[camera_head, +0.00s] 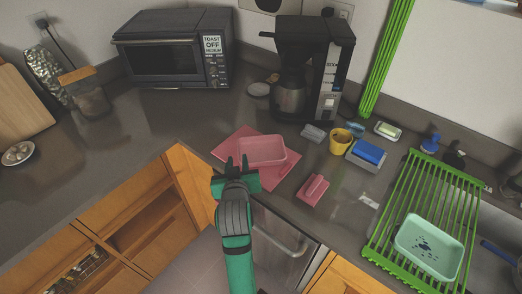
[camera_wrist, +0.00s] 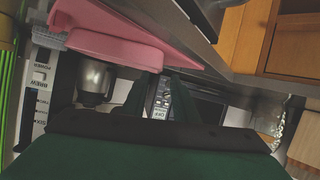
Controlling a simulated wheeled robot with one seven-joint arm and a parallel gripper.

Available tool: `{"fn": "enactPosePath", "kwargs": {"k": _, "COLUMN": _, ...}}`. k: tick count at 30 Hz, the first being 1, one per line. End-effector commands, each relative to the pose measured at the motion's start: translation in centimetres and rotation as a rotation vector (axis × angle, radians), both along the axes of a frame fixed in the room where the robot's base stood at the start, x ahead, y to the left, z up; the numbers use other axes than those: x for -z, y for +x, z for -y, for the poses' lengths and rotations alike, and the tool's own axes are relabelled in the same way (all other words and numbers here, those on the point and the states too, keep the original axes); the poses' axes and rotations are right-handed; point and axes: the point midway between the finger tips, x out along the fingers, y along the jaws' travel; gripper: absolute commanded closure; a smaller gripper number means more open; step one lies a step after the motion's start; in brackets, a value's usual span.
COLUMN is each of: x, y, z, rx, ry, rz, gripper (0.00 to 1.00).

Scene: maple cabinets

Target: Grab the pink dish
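The pink dish (camera_head: 263,149) is a shallow rectangular tray lying on a pink mat (camera_head: 222,150) on the grey counter. It also shows in the upper left of the wrist view (camera_wrist: 112,50). My green gripper (camera_head: 237,163) is at the dish's near left side, by the counter's front edge. In the wrist view my two fingers (camera_wrist: 160,88) stand apart with nothing seen held between them. The dish's edge is close to the fingertips; I cannot tell whether they touch it.
A smaller pink item (camera_head: 313,189) lies right of the mat. A coffee maker (camera_head: 327,75) and toaster oven (camera_head: 170,60) stand behind. A yellow cup (camera_head: 340,141), blue sponge (camera_head: 368,151) and green rack (camera_head: 408,206) with a mint tray (camera_head: 429,248) are right. The left counter is mostly clear.

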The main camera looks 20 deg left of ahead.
Motion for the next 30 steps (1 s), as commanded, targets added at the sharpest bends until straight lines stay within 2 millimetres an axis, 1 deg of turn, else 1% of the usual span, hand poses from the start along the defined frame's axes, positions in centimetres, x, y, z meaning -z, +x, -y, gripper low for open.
{"fn": "enactPosePath", "kwargs": {"k": 1, "x": 0.3, "y": 0.7, "z": -0.2, "rx": 0.0, "ry": 0.0, "rz": -0.001, "gripper": 0.73}}
{"fn": "enactPosePath", "kwargs": {"k": 3, "x": 0.6, "y": 1.5, "z": -0.5, "rx": 0.001, "ry": 0.0, "rz": 0.0, "gripper": 0.73}}
{"fn": "enactPosePath", "kwargs": {"k": 11, "x": 1.2, "y": 2.9, "z": -1.3, "rx": -0.002, "ry": 0.001, "rz": 0.0, "gripper": 0.73}}
{"fn": "enactPosePath", "kwargs": {"k": 18, "x": 2.1, "y": 5.8, "z": -2.7, "rx": -0.004, "ry": 0.0, "rz": -0.001, "gripper": 0.73}}
{"fn": "enactPosePath", "kwargs": {"k": 21, "x": 2.4, "y": 6.6, "z": -3.0, "rx": -0.004, "ry": 0.001, "rz": 0.001, "gripper": 0.73}}
{"fn": "enactPosePath", "kwargs": {"k": 24, "x": 2.6, "y": 6.9, "z": -3.1, "rx": -0.004, "ry": 0.001, "rz": 0.0, "gripper": 0.73}}
{"fn": "enactPosePath", "kwargs": {"k": 30, "x": 2.6, "y": 6.9, "z": -3.1, "rx": -0.004, "ry": 0.001, "rz": 0.001, "gripper": 0.73}}
